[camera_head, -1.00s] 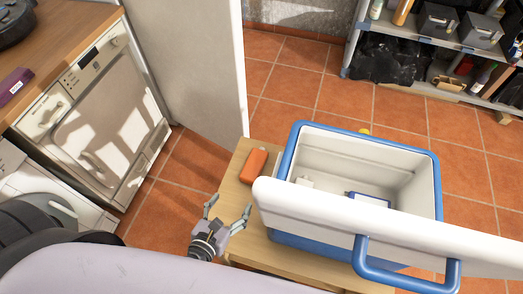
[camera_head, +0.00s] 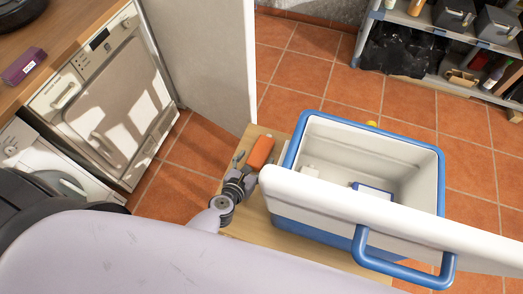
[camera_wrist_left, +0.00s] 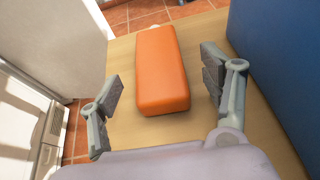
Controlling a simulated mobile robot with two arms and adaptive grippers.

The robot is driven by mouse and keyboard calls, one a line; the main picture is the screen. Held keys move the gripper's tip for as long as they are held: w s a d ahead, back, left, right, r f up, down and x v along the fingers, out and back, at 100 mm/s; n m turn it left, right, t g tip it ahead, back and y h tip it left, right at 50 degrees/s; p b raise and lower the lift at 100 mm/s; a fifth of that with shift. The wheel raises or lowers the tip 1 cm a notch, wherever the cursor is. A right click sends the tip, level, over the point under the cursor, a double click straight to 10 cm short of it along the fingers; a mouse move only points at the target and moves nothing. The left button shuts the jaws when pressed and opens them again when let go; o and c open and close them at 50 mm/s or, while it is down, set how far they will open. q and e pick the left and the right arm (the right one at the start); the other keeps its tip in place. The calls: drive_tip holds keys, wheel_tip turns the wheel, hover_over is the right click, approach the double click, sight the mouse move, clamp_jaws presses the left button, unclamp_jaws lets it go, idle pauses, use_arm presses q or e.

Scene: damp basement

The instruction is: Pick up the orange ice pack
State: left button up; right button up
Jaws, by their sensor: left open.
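The orange ice pack (camera_head: 260,151) lies on the wooden table (camera_head: 248,226), left of the open blue and white cooler (camera_head: 365,128). In the left wrist view the ice pack (camera_wrist_left: 162,72) lies lengthwise between and ahead of my left gripper's fingers. My left gripper (camera_head: 243,168) is just short of the ice pack's near end in the head view. In the left wrist view the gripper (camera_wrist_left: 162,97) is open and empty, with a finger on each side and gaps to the ice pack. My right gripper is not in view.
The cooler's blue wall (camera_wrist_left: 285,65) stands close on the right of my left gripper. The cooler's open lid (camera_head: 390,215) leans toward me. A white panel (camera_head: 205,60) stands behind the table's left side. A shelf (camera_head: 440,35) stands at the back right.

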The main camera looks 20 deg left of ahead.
sight(260, 153)
use_arm(q)
drive_tip(key=x, duration=0.4)
drive_tip(key=shift+w+a, duration=0.1)
drive_tip(key=shift+c, duration=0.4)
drive_tip(key=shift+r, duration=0.1)
drive_tip(key=c, duration=1.4)
